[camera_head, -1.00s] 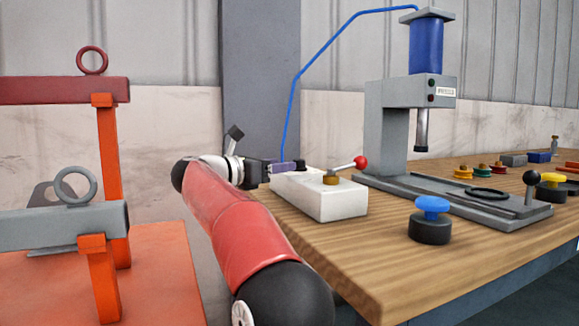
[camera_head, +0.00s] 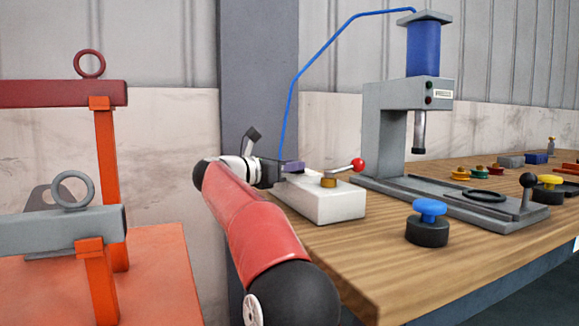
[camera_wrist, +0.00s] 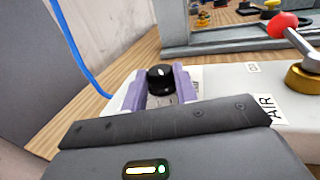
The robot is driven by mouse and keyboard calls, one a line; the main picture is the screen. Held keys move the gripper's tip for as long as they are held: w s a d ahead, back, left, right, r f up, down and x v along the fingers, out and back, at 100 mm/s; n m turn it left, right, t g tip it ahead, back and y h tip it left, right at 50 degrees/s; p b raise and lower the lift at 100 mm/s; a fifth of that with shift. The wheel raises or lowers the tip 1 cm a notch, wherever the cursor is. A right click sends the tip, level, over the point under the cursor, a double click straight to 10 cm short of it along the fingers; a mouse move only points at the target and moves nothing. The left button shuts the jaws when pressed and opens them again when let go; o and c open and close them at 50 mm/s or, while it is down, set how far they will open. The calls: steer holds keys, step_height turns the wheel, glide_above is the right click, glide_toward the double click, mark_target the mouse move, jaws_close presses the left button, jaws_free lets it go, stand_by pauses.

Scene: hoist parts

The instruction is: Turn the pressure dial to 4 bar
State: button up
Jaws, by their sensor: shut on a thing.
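The pressure dial is a small black round knob (camera_wrist: 160,76) with a white mark on top, at the left end of the white box (camera_wrist: 225,80). In the wrist view my gripper (camera_wrist: 160,84) has its two purple fingers on either side of the knob, shut on it. The white mark points roughly away from my wrist. The scale around the dial is mostly hidden by the fingers and too small to read. In the head view my gripper (camera_head: 292,167) is over the box's far left end and hides the knob.
A lever with a red ball (camera_head: 358,165) on a brass base stands on the same box, right of the dial. A grey press (camera_head: 385,125) with a blue cylinder stands behind. A blue-topped knob (camera_head: 430,210) is on the wooden bench. A blue hose (camera_head: 289,100) runs down behind my gripper.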

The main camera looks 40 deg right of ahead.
steer(key=shift+w+r+p, duration=0.1)
steer(key=shift+w+p, duration=0.05)
steer(key=shift+p, duration=0.2)
steer(key=m+g+p, duration=0.2)
steer(key=g+p, duration=0.1)
steer(key=m+g+p, duration=0.1)
steer(key=g, duration=0.1)
steer(key=shift+w+r+y+p, duration=0.15)
steer(key=shift+w+y+p, duration=0.15)
steer(key=shift+w+p, duration=0.05)
steer(key=m+g+y+p, duration=0.1)
steer(key=m+g+p, duration=0.1)
steer(key=g+p, duration=0.1)
steer(key=shift+w+d+p, duration=0.1)
steer(key=shift+w+p, duration=0.05)
steer(key=shift+p, duration=0.4)
steer(key=shift+m+g+y+p, duration=0.3)
steer(key=shift+m+g+p, duration=0.2)
steer(key=shift+g, duration=0.1)
steer(key=shift+f, duration=0.25)
steer(key=o, duration=1)
steer(key=shift+f+b, duration=0.1)
steer(key=shift+b, duration=0.25)
